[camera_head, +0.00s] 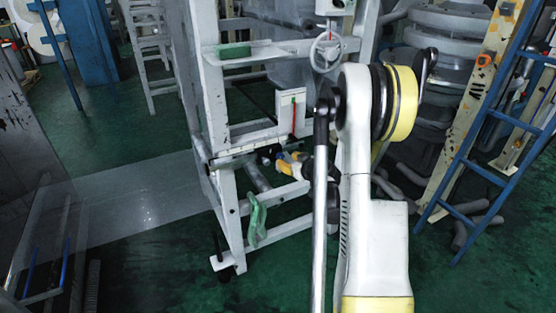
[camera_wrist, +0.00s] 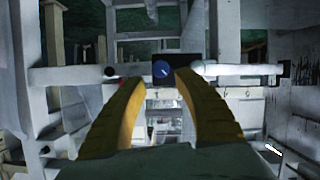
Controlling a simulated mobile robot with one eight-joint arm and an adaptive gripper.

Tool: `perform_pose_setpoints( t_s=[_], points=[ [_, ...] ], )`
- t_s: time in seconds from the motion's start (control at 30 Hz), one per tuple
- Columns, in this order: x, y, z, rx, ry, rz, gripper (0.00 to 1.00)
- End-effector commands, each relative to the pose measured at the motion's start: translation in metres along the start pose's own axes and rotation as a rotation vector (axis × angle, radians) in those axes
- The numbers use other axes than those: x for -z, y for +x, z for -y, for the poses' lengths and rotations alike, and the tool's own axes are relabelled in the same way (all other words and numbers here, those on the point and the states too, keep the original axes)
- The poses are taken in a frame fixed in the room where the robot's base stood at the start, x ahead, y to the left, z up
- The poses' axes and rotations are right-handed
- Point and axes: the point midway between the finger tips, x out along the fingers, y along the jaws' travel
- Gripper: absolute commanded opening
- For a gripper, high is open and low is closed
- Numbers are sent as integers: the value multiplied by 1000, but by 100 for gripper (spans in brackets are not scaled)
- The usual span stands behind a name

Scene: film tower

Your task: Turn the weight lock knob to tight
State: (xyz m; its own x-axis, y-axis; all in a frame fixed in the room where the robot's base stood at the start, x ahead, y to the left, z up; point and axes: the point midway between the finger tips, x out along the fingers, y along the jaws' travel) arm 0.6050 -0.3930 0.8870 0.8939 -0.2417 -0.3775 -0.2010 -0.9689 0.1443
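A round blue knob (camera_wrist: 162,69) with a pale pointer line sits on a dark square block (camera_wrist: 188,61) in the wrist view; I take it to be the weight lock knob. The pale line slants. My gripper (camera_wrist: 160,78) has two curved yellow fingers, one on each side of the knob's lower part in the picture. A gap shows between the fingertips, and I cannot tell whether either touches the knob. In the head view, my gripper (camera_head: 291,166) is low at the grey machine frame (camera_head: 212,90), partly behind my arm. The knob cannot be made out there.
A pale horizontal bar (camera_wrist: 235,69) runs right from the block. In the head view, a handwheel (camera_head: 326,52) and a white box with a red line (camera_head: 290,110) are above my gripper. A blue ladder (camera_head: 490,150) stands right. Open floor lies left.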

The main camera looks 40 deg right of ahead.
Motion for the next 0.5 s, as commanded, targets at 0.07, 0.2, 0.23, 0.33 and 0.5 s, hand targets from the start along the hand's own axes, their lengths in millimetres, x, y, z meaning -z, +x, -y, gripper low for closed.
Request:
perform_pose_setpoints(
  t_s=[0.07,0.2,0.23,0.33,0.5],
  points=[
    [-3,19,2,3,-2,1,37],
    [-2,44,1,2,-1,0,37],
    [-2,48,1,2,-1,0,37],
    [-2,58,2,2,-1,1,37],
    [0,64,1,1,0,1,37]
  ],
)
